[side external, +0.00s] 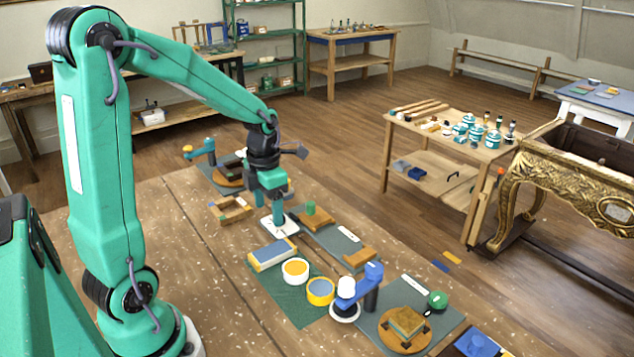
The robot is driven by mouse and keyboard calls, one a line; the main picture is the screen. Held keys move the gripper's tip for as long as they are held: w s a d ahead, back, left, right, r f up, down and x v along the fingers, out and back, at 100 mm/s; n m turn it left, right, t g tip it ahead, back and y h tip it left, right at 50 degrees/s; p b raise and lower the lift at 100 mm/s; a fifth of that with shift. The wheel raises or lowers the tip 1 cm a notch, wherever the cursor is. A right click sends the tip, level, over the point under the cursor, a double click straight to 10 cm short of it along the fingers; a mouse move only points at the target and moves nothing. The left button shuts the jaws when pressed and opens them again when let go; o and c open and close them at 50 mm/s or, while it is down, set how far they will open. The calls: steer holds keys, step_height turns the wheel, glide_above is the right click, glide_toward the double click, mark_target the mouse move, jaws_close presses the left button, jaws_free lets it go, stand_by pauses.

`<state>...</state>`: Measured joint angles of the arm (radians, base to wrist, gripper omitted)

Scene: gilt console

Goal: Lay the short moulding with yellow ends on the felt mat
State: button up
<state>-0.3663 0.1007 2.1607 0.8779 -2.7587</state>
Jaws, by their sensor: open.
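A short block with a pale blue-grey top and yellow at its ends (272,254), which looks like the moulding, lies at the upper left edge of a dark green mat (292,312). A grey mat (336,243) lies to its right; I cannot tell for sure which mat is felt. My gripper (279,222) is open and points down, above and just behind the block in the picture. A white flat piece shows at its fingertips; I cannot tell whether it is part of the gripper. I see nothing held.
A green knob-like piece (310,208) and wooden blocks occupy the grey mat. The front-left bench is clear.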

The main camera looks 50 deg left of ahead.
steer(key=s+d+r+m+t, duration=0.2)
steer(key=s+d+r+m, duration=0.3)
steer(key=m, duration=1.3)
steer(key=s+d+r+m+t, duration=0.3)
steer(key=d+r+m, duration=0.4)
steer(key=m, duration=1)
steer(key=shift+s+d+m+t, duration=0.15)
steer(key=shift+s+m+t, duration=0.2)
steer(key=shift+s, duration=0.5)
